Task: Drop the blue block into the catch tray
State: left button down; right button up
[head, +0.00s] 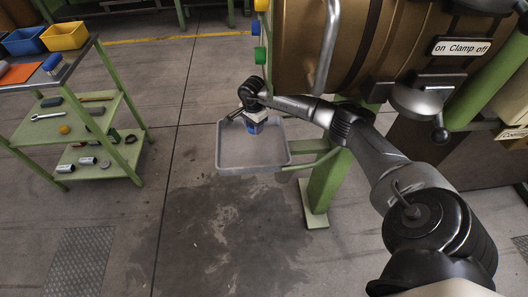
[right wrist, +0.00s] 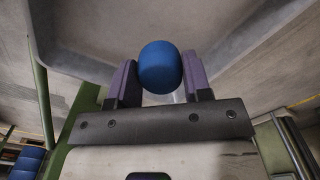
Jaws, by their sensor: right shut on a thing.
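The blue block (right wrist: 159,67) sits between the two fingers of my right gripper (right wrist: 160,80), which is shut on it. In the head view my right gripper (head: 256,124) is over the grey catch tray (head: 228,158), near its far edge, and the block's blue (head: 257,128) shows just below it. The tray looks empty apart from what the gripper hides. The tray's grey surface also fills the top of the right wrist view (right wrist: 220,20). The gap between block and tray floor is hard to judge. My left gripper is not in view.
A green cart (head: 75,125) at left holds tools, with yellow (head: 65,36) and blue bins (head: 24,41) on top. The floor in front is clear.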

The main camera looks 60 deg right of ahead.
jog(key=f, duration=0.1)
jog(key=f+b, duration=0.1)
jog(key=shift+a+f, duration=0.2)
jog(key=shift+f, duration=0.1)
jog(key=shift+d+f+b, duration=0.1)
jog(key=shift+f+b, duration=0.55)
jog(key=o, duration=0.9)
jog(key=shift+o, duration=0.5)
jog(key=shift+r, duration=0.15)
